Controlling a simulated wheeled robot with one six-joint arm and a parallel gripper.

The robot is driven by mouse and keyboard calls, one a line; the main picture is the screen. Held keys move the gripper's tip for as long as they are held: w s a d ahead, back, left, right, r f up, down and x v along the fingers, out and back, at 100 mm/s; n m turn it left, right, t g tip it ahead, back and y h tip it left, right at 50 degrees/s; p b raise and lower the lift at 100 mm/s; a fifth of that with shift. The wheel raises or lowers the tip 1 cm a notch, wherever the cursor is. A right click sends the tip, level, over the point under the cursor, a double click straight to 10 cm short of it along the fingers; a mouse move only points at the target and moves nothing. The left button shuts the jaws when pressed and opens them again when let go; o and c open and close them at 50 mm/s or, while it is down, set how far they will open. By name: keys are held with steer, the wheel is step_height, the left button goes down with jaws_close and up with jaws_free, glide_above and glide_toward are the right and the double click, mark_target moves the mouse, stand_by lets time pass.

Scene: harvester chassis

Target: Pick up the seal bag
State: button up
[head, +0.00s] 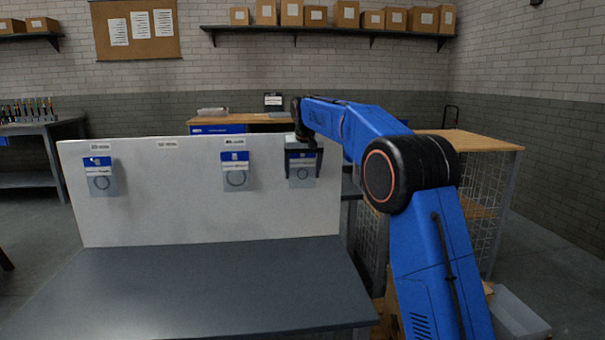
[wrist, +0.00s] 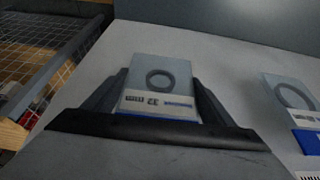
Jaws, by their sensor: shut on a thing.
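Several seal bags hang on an upright white board (head: 150,215), each clear with a blue-and-white header and a dark ring inside. One seal bag (head: 302,178) is at the board's right end, and my gripper (head: 303,172) is shut on it, with a finger on each side. In the wrist view the held bag (wrist: 158,85) sits between the fingers of my gripper (wrist: 155,95), its ring and printed label showing. I cannot tell whether it still touches the board. Another seal bag (head: 235,172) hangs left of it, and one more (head: 101,177) hangs at the far left.
A dark grey table top (head: 200,290) in front of the board is clear. A wire-mesh cart with a wooden top (head: 475,140) stands at the right, close behind my arm. A grey bin (head: 518,315) is on the floor at the lower right.

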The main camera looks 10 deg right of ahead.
steer(key=shift+r, duration=0.7)
steer(key=shift+s, duration=0.35)
steer(key=s, duration=1.7)
steer(key=shift+s+f, duration=0.15)
steer(key=s, duration=0.8)
stand_by(1.0)
